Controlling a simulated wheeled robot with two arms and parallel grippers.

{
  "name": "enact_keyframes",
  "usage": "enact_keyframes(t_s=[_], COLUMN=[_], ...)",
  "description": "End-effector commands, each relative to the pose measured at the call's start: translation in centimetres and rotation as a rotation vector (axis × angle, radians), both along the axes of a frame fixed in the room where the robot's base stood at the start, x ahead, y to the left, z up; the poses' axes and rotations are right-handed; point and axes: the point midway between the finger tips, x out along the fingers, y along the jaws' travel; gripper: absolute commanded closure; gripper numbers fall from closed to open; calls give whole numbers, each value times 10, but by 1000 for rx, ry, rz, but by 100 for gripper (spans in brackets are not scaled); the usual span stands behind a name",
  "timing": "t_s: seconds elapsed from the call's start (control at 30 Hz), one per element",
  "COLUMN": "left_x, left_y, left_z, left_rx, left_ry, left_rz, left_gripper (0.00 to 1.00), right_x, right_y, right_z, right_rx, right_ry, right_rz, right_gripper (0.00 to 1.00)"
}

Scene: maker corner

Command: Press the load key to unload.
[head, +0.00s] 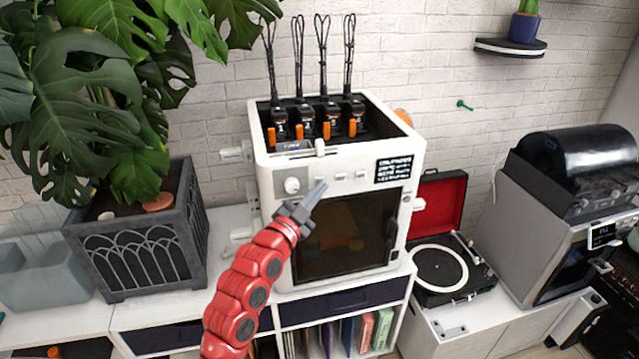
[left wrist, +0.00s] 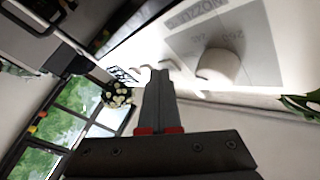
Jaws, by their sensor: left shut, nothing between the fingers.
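The white printer (head: 262,170) stands on a low cabinet. Its front panel has a round knob (head: 292,185), a row of small keys (head: 338,177) and a lit display (head: 394,168). My left gripper (head: 320,186) is shut and empty, its tip in front of the panel just right of the knob, covering part of the key row. In the left wrist view, the shut fingers (left wrist: 159,74) point at the panel near the small keys, with the knob (left wrist: 218,66) to the right. Key labels are unreadable, and contact cannot be told. My right gripper is not in view.
A large plant in a dark grey planter (head: 140,245) stands left of the printer. A record player (head: 440,270) with a red lid and a grey machine (head: 540,230) stand to the right. Several spool-like units with orange tabs (head: 327,130) sit in the printer's top.

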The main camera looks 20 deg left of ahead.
Motion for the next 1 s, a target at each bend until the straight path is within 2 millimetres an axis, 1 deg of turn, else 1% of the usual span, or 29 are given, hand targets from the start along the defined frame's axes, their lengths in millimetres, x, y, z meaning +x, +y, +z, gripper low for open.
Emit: enact_keyframes(t_s=[0.17, 0.5, 0.8, 1.0], left_x=[1, 1, -10, -12], left_y=[1, 1, -7, -8], left_z=[0, 0, 1, 1], left_rx=[0, 0, 1, 0], left_ry=[-1, -1, -2, -1], left_rz=[1, 1, 0, 1], left_gripper=[100, 100, 100, 100], right_x=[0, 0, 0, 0], right_y=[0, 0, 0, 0], right_z=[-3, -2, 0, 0], right_rx=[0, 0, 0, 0], right_ry=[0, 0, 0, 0], right_rz=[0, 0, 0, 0], right_gripper=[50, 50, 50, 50])
